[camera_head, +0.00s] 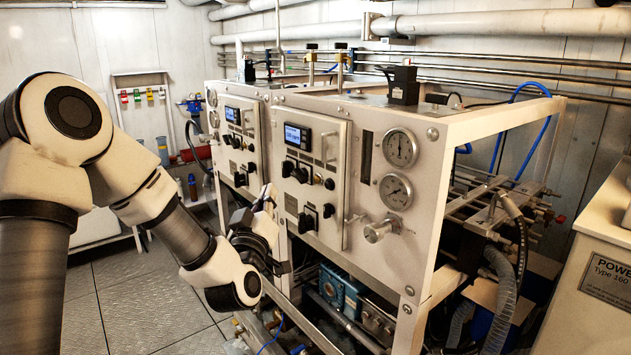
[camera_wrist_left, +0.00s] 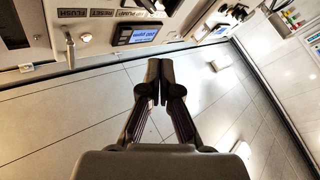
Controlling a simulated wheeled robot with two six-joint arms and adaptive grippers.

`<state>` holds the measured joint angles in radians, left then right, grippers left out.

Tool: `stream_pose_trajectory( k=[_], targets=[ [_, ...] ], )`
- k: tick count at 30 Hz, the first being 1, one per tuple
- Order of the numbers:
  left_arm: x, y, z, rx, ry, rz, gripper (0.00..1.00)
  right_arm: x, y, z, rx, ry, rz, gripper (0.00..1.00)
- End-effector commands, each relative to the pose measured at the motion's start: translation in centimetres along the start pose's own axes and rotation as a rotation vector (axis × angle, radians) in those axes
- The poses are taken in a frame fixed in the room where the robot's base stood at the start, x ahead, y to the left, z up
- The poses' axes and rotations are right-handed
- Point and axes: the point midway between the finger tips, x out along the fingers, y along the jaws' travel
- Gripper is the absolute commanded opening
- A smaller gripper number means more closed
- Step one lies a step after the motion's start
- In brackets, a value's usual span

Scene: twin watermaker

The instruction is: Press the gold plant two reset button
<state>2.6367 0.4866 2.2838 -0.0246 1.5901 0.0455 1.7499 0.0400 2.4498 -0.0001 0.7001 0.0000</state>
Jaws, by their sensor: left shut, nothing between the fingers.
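The white machine front carries two control panels in the head view, a far one (camera_head: 229,150) on the left and a near one (camera_head: 335,198) on the right. Each has a lit blue display and black knobs. I cannot tell which belongs to plant two. The left wrist view shows a RESET label (camera_wrist_left: 102,13) beside a FLUSH label, with a small round cream-gold button (camera_wrist_left: 87,38) close by. My left gripper (camera_head: 268,198) is near the front, low between the panels. The left wrist view shows its fingertips (camera_wrist_left: 159,80) shut together and empty, clear of that button. My right gripper is not seen.
Two round gauges (camera_head: 400,148) and a silver valve knob (camera_head: 377,231) stick out right of the near panel. Pumps and pipes (camera_head: 343,288) fill the open frame below. A labelled cabinet (camera_head: 605,275) stands at the right. The tiled floor at lower left is clear.

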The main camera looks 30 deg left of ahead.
Motion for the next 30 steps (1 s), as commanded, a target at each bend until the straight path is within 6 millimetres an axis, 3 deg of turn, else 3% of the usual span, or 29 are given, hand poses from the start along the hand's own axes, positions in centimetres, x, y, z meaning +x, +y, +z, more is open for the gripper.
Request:
stream_pose_trajectory(
  k=[18, 30],
  targets=[
    [5.4, 3.9, 4.1, 0.002, 0.0, 0.001, 0.0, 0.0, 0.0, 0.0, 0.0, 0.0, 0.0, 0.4],
    [5.8, 4.3, 4.3, 0.0, 0.0, 0.0, 0.0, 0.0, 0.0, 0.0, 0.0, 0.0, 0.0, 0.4]
  ],
)
